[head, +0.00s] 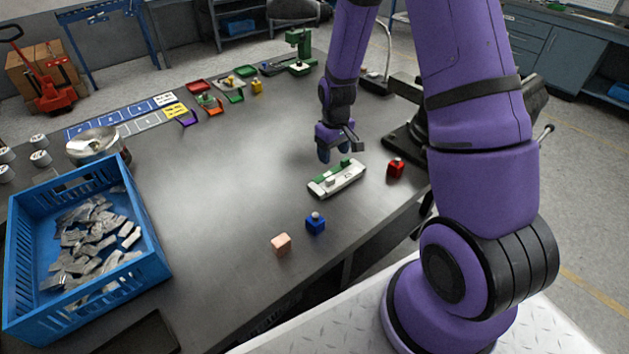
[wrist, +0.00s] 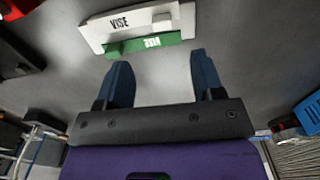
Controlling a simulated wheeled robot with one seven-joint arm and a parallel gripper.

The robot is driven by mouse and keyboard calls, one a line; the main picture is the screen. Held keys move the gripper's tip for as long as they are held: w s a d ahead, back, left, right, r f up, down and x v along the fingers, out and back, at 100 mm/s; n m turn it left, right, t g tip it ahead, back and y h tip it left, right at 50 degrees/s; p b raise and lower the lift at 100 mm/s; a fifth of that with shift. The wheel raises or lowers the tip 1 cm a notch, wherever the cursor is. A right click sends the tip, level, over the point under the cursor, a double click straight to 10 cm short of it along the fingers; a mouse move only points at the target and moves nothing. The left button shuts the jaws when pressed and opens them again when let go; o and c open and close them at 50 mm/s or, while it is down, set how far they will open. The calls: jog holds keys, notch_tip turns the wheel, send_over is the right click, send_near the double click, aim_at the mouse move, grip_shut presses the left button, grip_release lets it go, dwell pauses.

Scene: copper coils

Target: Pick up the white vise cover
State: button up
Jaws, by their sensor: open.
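The white vise cover (head: 345,181) lies on the grey table, with a green strip along its far side in the head view. In the wrist view the white vise cover (wrist: 120,29) bears the dark word VISE, and the green part (wrist: 150,44) runs along its near edge. My gripper (head: 335,156) is just above and behind it in the head view. In the wrist view my gripper (wrist: 163,80) is open, its two blue fingers apart and empty. The fingertips point toward the cover and stop short of it.
A red block (head: 396,168) stands right of the cover. A blue block (head: 316,223) and a pink block (head: 281,243) stand in front. A blue crate (head: 150,262) with metal pieces is at left. A dark machine (head: 405,130) stands at the right edge. The table's middle is clear.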

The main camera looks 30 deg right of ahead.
send_over(332, 179)
notch_tip(332, 179, down, 4)
jog(key=shift+w+a+f, duration=0.15)
jog(key=shift+f, duration=3.35)
jog(key=shift+c, duration=0.3)
jog(key=c, duration=0.9)
